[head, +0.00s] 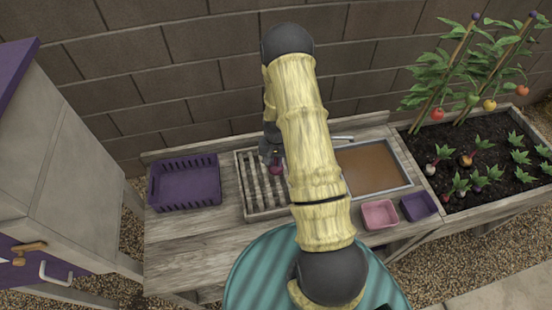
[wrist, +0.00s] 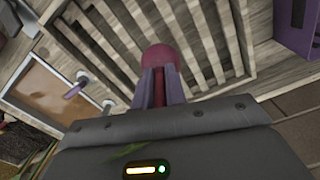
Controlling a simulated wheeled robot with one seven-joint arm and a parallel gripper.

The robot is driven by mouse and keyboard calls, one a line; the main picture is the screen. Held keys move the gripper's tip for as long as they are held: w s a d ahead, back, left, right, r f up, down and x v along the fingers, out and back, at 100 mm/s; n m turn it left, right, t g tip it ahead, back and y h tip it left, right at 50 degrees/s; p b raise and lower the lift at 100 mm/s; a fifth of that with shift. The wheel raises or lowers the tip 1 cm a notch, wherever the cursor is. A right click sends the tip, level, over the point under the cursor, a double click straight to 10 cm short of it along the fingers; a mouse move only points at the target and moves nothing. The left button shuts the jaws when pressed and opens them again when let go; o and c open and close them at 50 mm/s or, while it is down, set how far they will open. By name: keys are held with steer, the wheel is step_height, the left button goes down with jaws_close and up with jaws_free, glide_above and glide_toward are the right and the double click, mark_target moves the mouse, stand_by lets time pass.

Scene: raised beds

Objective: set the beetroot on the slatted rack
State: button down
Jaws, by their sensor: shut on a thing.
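The dark red beetroot (wrist: 160,58) is held between the purple-grey fingers of my gripper (wrist: 160,82) in the wrist view. In the head view the beetroot (head: 276,170) shows as a small dark red patch below my gripper (head: 272,160), partly hidden by my arm. The slatted wooden rack (head: 248,185) lies on the bench, and my arm covers its right part. In the wrist view the rack's slats (wrist: 215,45) are behind the beetroot. The beetroot is over the rack; I cannot tell whether it touches the slats.
A purple crate (head: 185,193) stands left of the rack. A basin of brown water (head: 372,167) with a tap is on the right. A pink tub (head: 380,214) and a purple tub (head: 419,207) stand in front of it. A planted bed (head: 500,190) is far right.

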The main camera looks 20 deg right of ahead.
steer(key=shift+f, duration=0.15)
steer(key=c, duration=1.4)
jaws_free()
steer(key=shift+o, duration=0.2)
steer(key=shift+r+p, duration=3.05)
steer(key=shift+r, duration=1.95)
